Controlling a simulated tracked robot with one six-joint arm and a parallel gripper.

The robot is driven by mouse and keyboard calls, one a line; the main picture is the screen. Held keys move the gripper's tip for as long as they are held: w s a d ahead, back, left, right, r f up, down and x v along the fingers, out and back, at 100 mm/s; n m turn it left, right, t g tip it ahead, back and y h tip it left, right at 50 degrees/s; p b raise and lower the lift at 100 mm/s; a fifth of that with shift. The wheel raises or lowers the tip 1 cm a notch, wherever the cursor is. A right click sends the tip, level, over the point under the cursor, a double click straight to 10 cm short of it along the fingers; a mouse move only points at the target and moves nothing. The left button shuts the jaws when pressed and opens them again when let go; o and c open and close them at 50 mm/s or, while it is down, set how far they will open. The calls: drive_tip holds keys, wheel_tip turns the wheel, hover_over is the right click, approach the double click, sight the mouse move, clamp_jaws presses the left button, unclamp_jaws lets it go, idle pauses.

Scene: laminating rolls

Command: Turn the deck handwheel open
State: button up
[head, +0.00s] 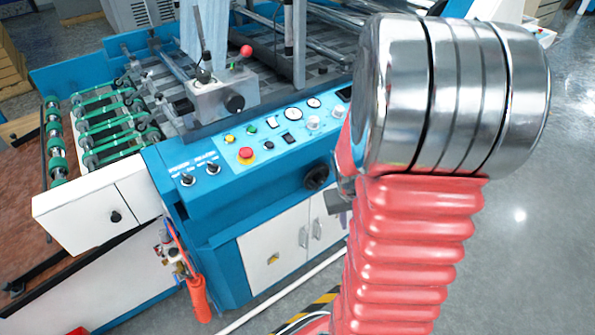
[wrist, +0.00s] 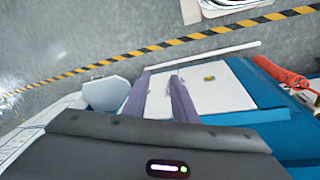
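The blue machine (head: 215,220) fills the left and middle of the head view. A small black round wheel or knob (head: 317,177) sits on its front face, just left of my arm. My gripper is mostly hidden behind my arm in the head view. In the wrist view my gripper (wrist: 160,90) shows two purple-grey fingers with a gap between them, empty, above the white cabinet doors (wrist: 218,86). No wheel is between them.
The control panel has a red emergency button (head: 246,155) and several dials. A white drawer box (head: 98,208) juts out at left. Yellow-black tape (wrist: 190,36) crosses the grey floor. The floor at right is open.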

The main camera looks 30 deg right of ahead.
drive_tip(key=s+d+f+t, duration=0.1)
drive_tip(key=d+f, duration=0.4)
drive_tip(key=f, duration=0.2)
drive_tip(key=d+f+t, duration=0.1)
drive_tip(key=d+f, duration=0.4)
drive_tip(key=f, duration=0.2)
drive_tip(key=n+t+y, duration=0.3)
drive_tip(key=t, duration=1.3)
approach(317, 189)
drive_tip(key=s, duration=0.3)
drive_tip(key=shift+d+r, duration=0.1)
drive_tip(key=shift+d, duration=0.1)
drive_tip(key=w, duration=1.4)
drive_tip(key=shift+a, duration=0.25)
